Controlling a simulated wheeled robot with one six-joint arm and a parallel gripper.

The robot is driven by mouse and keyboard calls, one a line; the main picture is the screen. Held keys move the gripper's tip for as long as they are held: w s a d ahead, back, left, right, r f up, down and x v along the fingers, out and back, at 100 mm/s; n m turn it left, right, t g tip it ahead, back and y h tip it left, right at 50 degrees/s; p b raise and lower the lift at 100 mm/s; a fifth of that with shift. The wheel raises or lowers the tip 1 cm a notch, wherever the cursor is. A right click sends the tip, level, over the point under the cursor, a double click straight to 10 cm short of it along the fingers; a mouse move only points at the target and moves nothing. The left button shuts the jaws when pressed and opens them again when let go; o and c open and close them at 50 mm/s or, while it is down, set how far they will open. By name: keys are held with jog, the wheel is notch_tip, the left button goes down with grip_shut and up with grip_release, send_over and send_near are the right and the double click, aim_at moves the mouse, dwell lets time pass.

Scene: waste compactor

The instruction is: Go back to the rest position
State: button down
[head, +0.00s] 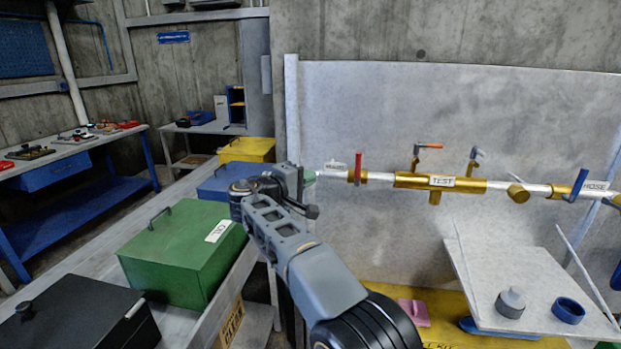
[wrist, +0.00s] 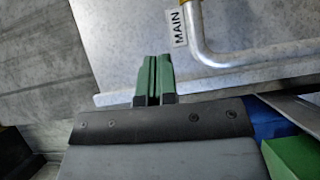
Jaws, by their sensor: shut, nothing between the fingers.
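My gripper (wrist: 153,78) shows in the wrist view with its two green fingers together and nothing between them. In the head view my gripper (head: 309,177) is at the end of my raised arm, in front of the left end of the pipe, and mostly hidden behind my wrist. In the wrist view a pale pipe (wrist: 240,57) with a MAIN tag (wrist: 178,27) lies to the right of the fingers, apart from them.
A green box (head: 180,250), a blue box (head: 222,182) and a yellow box (head: 247,149) stand on the left bench. A black box (head: 85,315) is nearest. The brass pipe fitting (head: 410,181) with valve handles runs along the grey panel (head: 400,110). A tilted board (head: 540,270) stands at right.

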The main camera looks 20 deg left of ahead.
notch_tip(320, 180, down, 10)
jog(key=n+g+y, duration=0.2)
jog(key=g+y, duration=0.1)
jog(key=s+d+f+m+g, duration=0.1)
jog(key=s+d+f+g, duration=0.3)
jog(key=d+f, duration=0.2)
jog(key=s+d+f+m+g+y, duration=0.2)
jog(key=s+d+m, duration=0.4)
jog(key=s+d, duration=0.5)
jog(key=s+d+f+m+g+y, duration=0.2)
jog(key=s+d+m, duration=0.5)
jog(key=s+d, duration=0.5)
jog(key=shift+s+d+g+y, duration=0.3)
jog(key=shift+d+g+y, duration=0.25)
jog(key=shift+d, duration=2.9)
